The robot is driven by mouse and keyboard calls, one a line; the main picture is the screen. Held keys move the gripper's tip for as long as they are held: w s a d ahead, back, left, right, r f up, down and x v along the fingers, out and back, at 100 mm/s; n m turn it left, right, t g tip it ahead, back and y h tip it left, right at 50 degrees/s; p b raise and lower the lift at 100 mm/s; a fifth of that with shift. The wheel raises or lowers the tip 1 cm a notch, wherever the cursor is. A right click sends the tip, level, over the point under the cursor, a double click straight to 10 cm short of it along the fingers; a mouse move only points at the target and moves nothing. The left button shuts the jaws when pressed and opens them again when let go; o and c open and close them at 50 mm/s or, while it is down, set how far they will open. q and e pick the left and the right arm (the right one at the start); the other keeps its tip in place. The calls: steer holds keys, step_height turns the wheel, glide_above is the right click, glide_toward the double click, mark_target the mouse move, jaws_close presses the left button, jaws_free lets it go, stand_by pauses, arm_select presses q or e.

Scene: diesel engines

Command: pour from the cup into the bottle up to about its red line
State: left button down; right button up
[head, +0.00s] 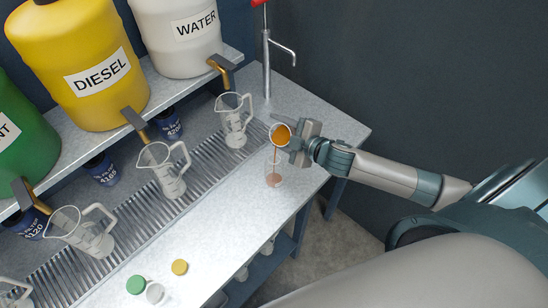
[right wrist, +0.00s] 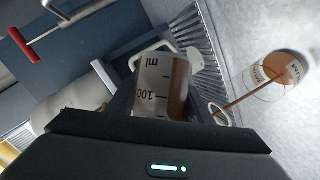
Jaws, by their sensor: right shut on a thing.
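The clear cup (head: 280,133), holding orange-brown liquid, is tipped above the bottle. My right gripper (head: 294,146) is shut on the cup. The cup fills the middle of the right wrist view (right wrist: 160,85), with ml marks and brown liquid along one side. A thin brown stream runs from the cup to the clear bottle (head: 273,176), which stands on the bench with a little brown liquid near its bottom. The bottle also shows at the right of the right wrist view (right wrist: 285,72). My left gripper is not in view.
Several clear jugs, one (head: 234,122) nearest the bottle, stand along the drain grate (head: 205,152). Yellow diesel (head: 90,95) and white water (head: 185,50) containers with taps sit on the shelf behind. Green (head: 136,284) and yellow (head: 180,267) caps lie at the front.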

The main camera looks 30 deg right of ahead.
steer(key=shift+w+a, duration=0.1)
steer(key=shift+r, duration=0.1)
steer(key=shift+s, duration=0.25)
steer(key=shift+w+n, duration=0.25)
steer(key=shift+n, duration=0.05)
steer(key=shift+s+h, duration=0.25)
steer(key=shift+h, duration=0.05)
steer(key=shift+w, duration=0.1)
steer(key=shift+w, duration=0.2)
steer(key=shift+s, duration=0.25)
steer(key=shift+w, duration=0.1)
